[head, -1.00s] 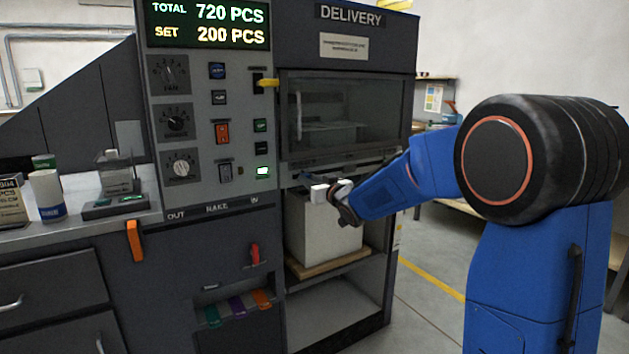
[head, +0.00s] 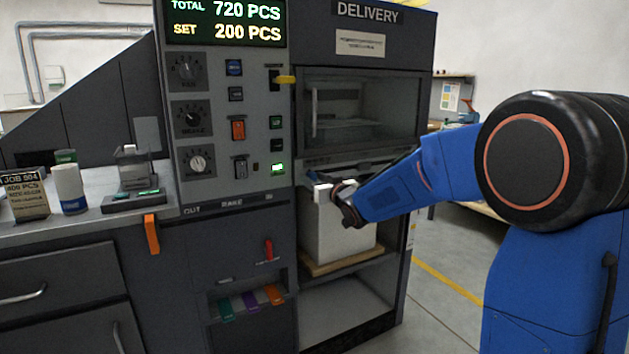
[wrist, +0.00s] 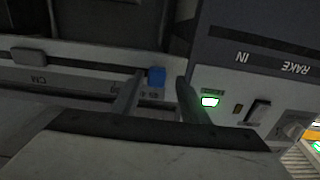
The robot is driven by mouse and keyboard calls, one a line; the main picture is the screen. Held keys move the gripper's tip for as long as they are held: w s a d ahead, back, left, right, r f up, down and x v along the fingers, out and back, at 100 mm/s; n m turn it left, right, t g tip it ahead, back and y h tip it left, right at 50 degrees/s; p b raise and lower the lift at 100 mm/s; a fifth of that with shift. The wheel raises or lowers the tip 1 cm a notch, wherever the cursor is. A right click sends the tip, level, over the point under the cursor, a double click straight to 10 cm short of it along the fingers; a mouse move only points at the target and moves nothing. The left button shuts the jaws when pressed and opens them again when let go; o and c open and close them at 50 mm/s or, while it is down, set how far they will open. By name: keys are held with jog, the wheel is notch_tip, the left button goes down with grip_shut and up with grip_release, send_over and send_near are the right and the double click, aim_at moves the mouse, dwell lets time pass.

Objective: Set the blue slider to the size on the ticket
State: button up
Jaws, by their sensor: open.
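The blue slider (wrist: 156,76) sits on a rail with a CM scale (wrist: 75,84) in the wrist view, where the scale appears upside down. My gripper (wrist: 160,82) is open, with one finger on each side of the slider; I cannot tell whether either touches it. In the head view my gripper (head: 326,188) is below the delivery window, at the machine's front.
A control panel (head: 220,110) with dials and switches is left of the rail; its display reads TOTAL 720, SET 200. A yellow lever (head: 285,80) sticks out there. A pale block (head: 340,232) stands below my gripper. A grey block (wrist: 28,56) sits farther along the rail.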

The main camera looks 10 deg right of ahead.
jog(key=v, duration=1.7)
jog(key=shift+s, duration=0.2)
jog(key=s+d+f+m+g+h, duration=0.2)
jog(key=s+d+f+g+h, duration=0.15)
jog(key=s, duration=0.45)
jog(key=s+d+f+m+g+h, duration=0.25)
jog(key=s+d+f, duration=0.2)
jog(key=s, duration=0.25)
jog(key=s+f+g, duration=0.3)
jog(key=s+f, duration=0.1)
jog(key=s, duration=0.7)
jog(key=s+a+f+g, duration=0.1)
jog(key=s+f+g, duration=0.2)
jog(key=s, duration=0.8)
notch_tip(320, 180, down, 2)
jog(key=shift+s+a+f+n, duration=0.1)
jog(key=shift+s+a+n, duration=0.1)
jog(key=shift+s+n, duration=0.25)
